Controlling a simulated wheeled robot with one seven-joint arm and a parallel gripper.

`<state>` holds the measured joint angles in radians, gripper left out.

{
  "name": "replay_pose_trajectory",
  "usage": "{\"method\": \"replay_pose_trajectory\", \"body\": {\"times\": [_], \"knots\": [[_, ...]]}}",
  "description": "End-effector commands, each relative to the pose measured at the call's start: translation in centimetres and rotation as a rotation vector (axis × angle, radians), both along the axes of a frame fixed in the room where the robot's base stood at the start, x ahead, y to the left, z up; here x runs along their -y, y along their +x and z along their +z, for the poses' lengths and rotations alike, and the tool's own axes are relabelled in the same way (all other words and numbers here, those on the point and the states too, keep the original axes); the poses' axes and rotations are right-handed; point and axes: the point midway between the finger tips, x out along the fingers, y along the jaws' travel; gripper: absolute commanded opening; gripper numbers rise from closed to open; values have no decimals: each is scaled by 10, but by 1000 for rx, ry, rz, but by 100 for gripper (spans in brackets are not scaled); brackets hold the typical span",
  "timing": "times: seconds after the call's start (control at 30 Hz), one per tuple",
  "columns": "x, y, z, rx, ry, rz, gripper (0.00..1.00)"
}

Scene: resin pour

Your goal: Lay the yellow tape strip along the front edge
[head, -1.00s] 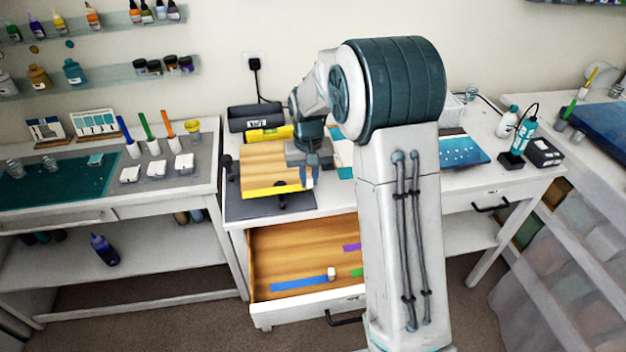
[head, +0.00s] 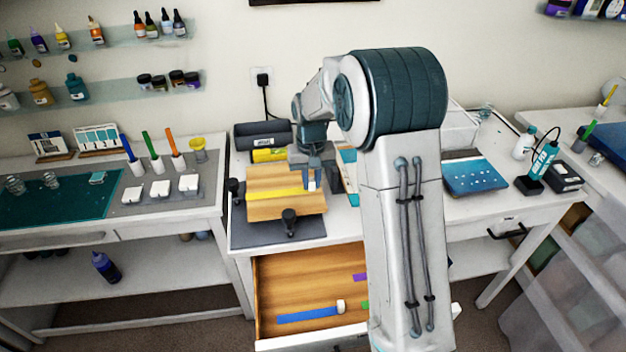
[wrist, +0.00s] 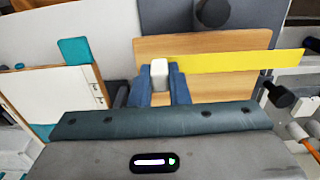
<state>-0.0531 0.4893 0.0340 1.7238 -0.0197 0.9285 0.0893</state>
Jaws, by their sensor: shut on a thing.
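The yellow tape strip (head: 275,194) stretches sideways across the wooden board (head: 275,211). It has a white end block (wrist: 160,73). My gripper (head: 312,186) is shut on this block at the strip's right end. In the wrist view, the strip (wrist: 240,62) runs right from the block, over the board (wrist: 215,88) and past its edge, so it looks raised above the wood. The front edge of the board shows bare in the head view. How high the strip hangs is hard to tell.
The board lies on a grey mat (head: 255,237) with dark clamps at its front (head: 289,222) and left (head: 236,187). A yellow object (head: 269,155) and a black box (head: 262,135) stand behind it. Below, an open drawer (head: 275,275) holds a blue strip (head: 306,315).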

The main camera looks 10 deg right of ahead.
Motion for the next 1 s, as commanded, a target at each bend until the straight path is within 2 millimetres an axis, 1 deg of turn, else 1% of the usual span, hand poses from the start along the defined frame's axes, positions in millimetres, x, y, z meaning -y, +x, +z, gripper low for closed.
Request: {"method": "replay_pose_trajectory", "body": {"times": [0.27,0.7,0.8,1.0], "knots": [[5,0,-11,-1,0,-9,0],[4,0,-53,-1,0,-7,0],[3,0,-61,-1,0,-5,0],[4,0,-66,0,0,-5,0]]}}
